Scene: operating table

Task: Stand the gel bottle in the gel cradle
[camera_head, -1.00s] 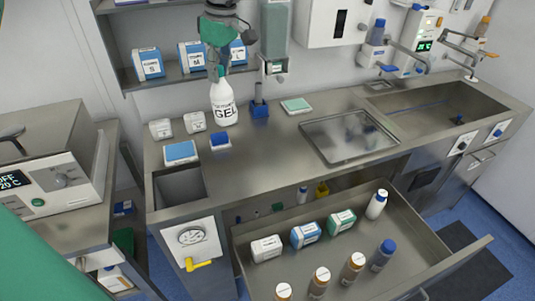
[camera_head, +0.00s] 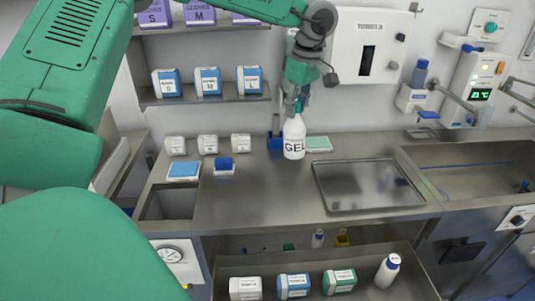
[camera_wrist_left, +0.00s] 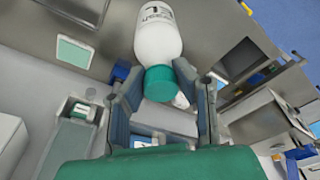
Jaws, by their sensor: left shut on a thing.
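The gel bottle (camera_head: 294,141) is white with a black GEL label, and it hangs roughly upright above the counter. My left gripper (camera_head: 294,106) is shut on its top end. In the left wrist view, the green cap (camera_wrist_left: 163,83) lies between the fingers of the gripper (camera_wrist_left: 158,92), with the white bottle body (camera_wrist_left: 158,38) beyond. A blue holder with an upright post (camera_head: 275,142), possibly the gel cradle, stands just left of and behind the bottle, partly hidden by it. I cannot tell whether the bottle's base touches the counter. My right gripper is not in view.
A blue block on a white base (camera_head: 224,165) and a blue-topped pad (camera_head: 183,170) sit left, near white boxes (camera_head: 208,144). A green pad (camera_head: 318,143) is close right of the bottle. A metal tray (camera_head: 366,186) lies further right. An open drawer (camera_head: 400,283) juts out below.

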